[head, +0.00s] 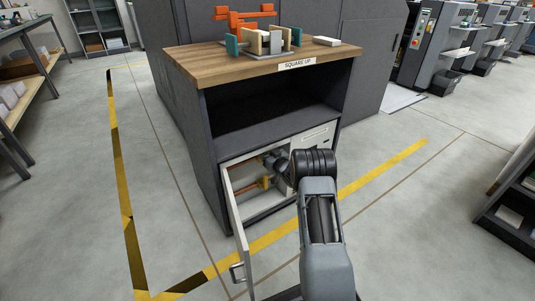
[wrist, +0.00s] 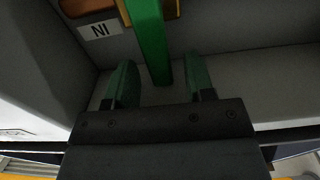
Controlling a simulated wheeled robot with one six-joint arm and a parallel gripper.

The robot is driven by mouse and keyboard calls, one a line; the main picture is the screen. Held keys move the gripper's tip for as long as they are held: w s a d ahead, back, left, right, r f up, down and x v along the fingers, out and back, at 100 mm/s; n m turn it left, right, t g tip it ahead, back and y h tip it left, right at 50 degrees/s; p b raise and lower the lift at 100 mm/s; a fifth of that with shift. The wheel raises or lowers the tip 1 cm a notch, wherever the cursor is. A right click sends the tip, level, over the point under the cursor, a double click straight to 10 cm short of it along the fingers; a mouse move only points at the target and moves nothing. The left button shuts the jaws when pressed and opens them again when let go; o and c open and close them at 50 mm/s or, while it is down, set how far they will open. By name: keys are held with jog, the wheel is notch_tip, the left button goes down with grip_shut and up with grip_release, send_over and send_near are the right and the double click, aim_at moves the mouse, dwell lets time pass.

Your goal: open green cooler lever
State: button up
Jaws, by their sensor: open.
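The green lever (wrist: 148,40) shows in the wrist view as a long green bar coming down from the top middle. Its lower end lies between the two green-tipped fingers of my gripper (wrist: 160,75). The fingers are apart, with a visible gap on each side of the lever. In the head view my gripper (head: 271,160) reaches into the lower compartment of the dark cabinet (head: 212,160). The lever cannot be made out there, and my arm hides part of the compartment.
The compartment's pale door (head: 239,220) stands open on the left, close to my arm. Orange-brown parts (head: 262,183) show inside. A label (wrist: 100,30) reading "NI" is on the inner wall. A wooden top (head: 200,66) with fixtures is above. The floor (head: 420,230) at right is clear.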

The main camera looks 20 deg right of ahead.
jog(key=shift+c, duration=0.4)
grip_shut()
